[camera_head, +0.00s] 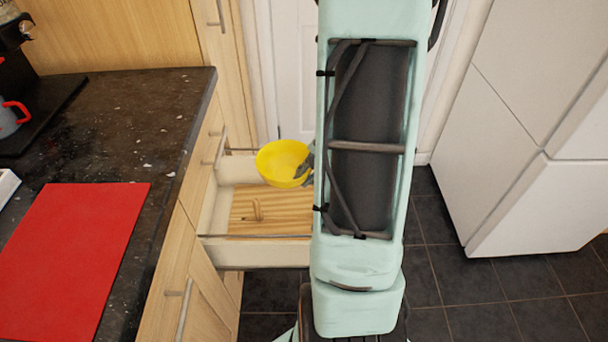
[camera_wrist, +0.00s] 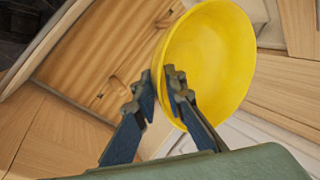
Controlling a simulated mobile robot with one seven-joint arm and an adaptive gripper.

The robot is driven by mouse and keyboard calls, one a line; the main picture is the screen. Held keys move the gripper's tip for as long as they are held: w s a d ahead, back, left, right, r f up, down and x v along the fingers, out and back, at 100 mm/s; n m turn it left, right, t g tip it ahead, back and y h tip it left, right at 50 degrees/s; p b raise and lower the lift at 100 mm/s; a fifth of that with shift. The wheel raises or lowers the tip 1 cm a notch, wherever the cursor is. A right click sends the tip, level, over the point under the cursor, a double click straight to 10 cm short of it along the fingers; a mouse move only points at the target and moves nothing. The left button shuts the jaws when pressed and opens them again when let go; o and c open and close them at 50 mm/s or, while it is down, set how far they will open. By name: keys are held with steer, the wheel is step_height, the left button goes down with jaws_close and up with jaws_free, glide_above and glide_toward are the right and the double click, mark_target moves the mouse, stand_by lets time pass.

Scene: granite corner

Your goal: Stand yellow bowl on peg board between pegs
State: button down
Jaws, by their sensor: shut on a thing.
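The yellow bowl (camera_head: 281,164) is held above the open drawer, its opening tilted up in the head view. It also shows large in the wrist view (camera_wrist: 215,60), tilted on its side. My gripper (camera_wrist: 162,85) is shut on the bowl's near rim; in the head view (camera_head: 307,168) it is mostly hidden behind my arm. The wooden peg board (camera_head: 270,222) lies in the drawer, below the bowl. A few pegs (camera_head: 256,210) stand on it at the left. The board's right part is hidden by my arm. The board also shows in the wrist view (camera_wrist: 90,70).
The open drawer (camera_head: 235,253) has pale walls and thin side rails. A dark granite counter (camera_head: 150,130) is at the left, with a red mat (camera_head: 70,255) and a red-handled mug (camera_head: 10,118). A white fridge (camera_head: 540,190) stands at the right. Dark floor tiles between are clear.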

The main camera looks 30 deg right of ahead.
steer(key=shift+f+b, duration=0.1)
steer(key=shift+b, duration=0.35)
step_height(320, 180, down, 14)
steer(key=b, duration=1.3)
steer(key=shift+b, duration=0.3)
steer(key=shift+f, duration=2.6)
steer(key=c, duration=1.9)
jaws_free()
